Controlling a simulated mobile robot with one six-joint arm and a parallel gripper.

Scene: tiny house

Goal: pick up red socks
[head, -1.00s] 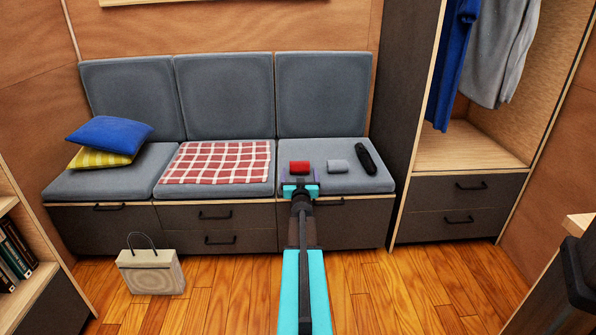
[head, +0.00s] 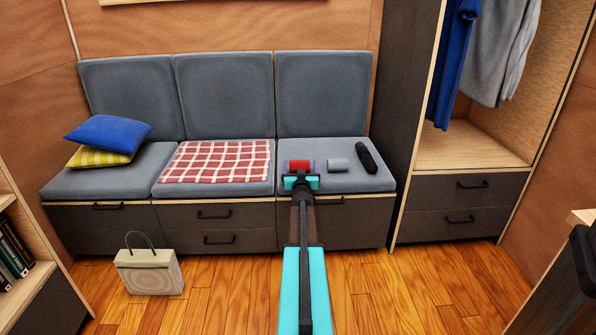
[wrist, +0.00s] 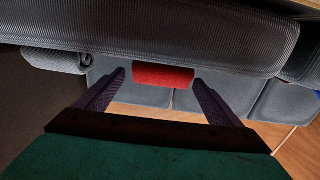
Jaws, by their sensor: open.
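The red socks (head: 299,165) are a small red roll on the right seat cushion of the bench. They also show in the wrist view (wrist: 163,75), centred between and just beyond the fingertips. My gripper (head: 300,173) is open and empty, with its two dark purple fingers spread to either side of the socks' line. In the head view the gripper covers the lower part of the socks. I cannot tell whether the fingers reach past their near edge.
A grey roll (head: 338,165) lies just right of the socks, and a long black item (head: 366,157) lies beyond it. A checked red and white cloth (head: 216,162) covers the middle cushion. Backrest cushions (head: 323,93) rise behind. A paper bag (head: 150,272) stands on the floor.

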